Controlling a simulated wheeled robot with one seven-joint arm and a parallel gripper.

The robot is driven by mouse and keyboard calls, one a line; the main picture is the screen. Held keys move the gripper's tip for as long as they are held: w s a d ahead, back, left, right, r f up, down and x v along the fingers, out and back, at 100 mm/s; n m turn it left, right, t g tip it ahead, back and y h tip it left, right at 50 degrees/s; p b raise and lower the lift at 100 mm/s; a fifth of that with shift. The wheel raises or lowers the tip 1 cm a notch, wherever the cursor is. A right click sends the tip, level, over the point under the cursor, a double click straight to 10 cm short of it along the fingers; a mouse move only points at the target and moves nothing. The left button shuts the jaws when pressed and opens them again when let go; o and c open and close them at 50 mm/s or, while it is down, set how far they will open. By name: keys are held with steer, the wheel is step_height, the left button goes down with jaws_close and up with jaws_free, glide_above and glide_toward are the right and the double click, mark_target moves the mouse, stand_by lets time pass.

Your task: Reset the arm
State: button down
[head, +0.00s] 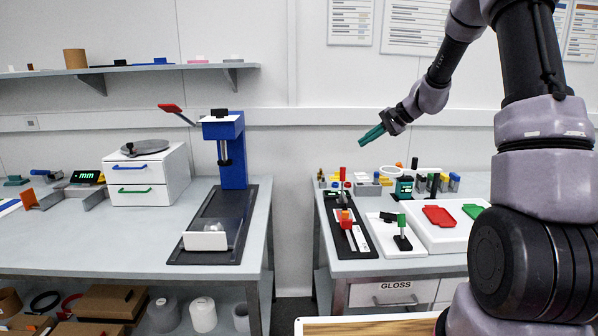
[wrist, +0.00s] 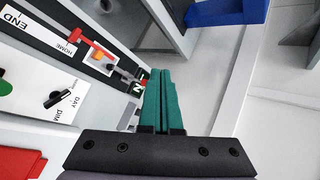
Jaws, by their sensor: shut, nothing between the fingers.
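My gripper (head: 364,141) hangs in the air over the gap between the two benches, high above the right bench's left edge. Its teal fingers are together with nothing between them, and they point down and left. In the wrist view the shut fingers (wrist: 160,95) also show, empty. Below them there, a black slide rail with HOME and END labels carries a red and orange slider (wrist: 98,54). In the head view the rail's slider (head: 346,219) sits on the right bench, well below my gripper.
A white switch plate (head: 386,236) marked DAY and DIM in the wrist view stands beside the rail. A blue press stand (head: 232,150) rises on the left bench. The air around my gripper is clear.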

steer(key=s+a+r+n+h, duration=0.1)
steer(key=s+r+n, duration=0.1)
steer(key=s+r, duration=0.55)
steer(key=s+a+r+n+h, duration=0.15)
steer(key=s+r, duration=0.35)
steer(key=s, duration=0.5)
steer(key=s+d+r+n+t+h, duration=0.1)
steer(key=s+d+h, duration=0.1)
steer(key=s, duration=0.7)
steer(key=s+d+r+n+h, duration=0.1)
steer(key=s+d, duration=0.1)
steer(key=s, duration=0.8)
steer(key=shift+s+r+t+h, duration=0.15)
steer(key=shift+s+t+h, duration=0.1)
steer(key=shift+t+h, duration=0.15)
